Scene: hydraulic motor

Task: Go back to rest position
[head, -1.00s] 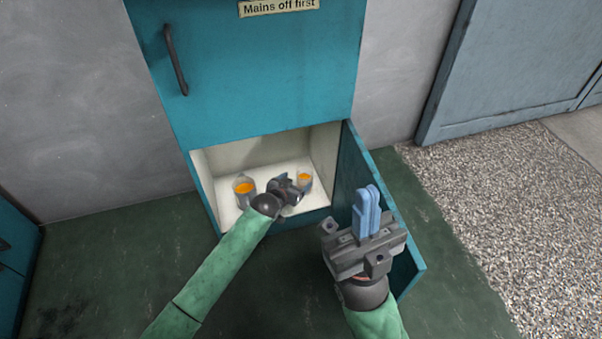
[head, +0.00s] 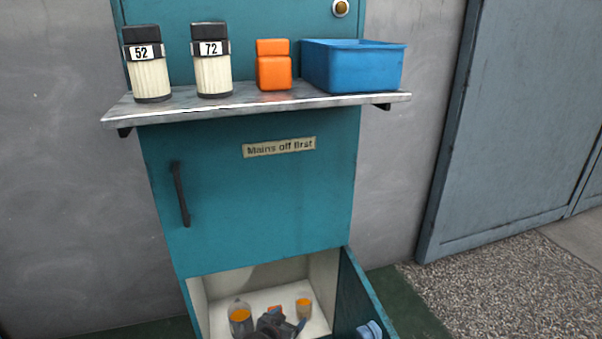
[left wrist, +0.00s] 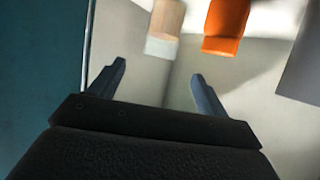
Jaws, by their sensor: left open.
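My left gripper (head: 285,325) is at the open lower compartment of the teal cabinet, at the bottom of the head view. Its fingers stand apart and empty in the left wrist view (left wrist: 158,85).
Above, a shelf (head: 330,101) carries canisters marked 52 (head: 150,75) and 72 (head: 212,72), an orange container (head: 273,70) and a blue bin (head: 352,68).

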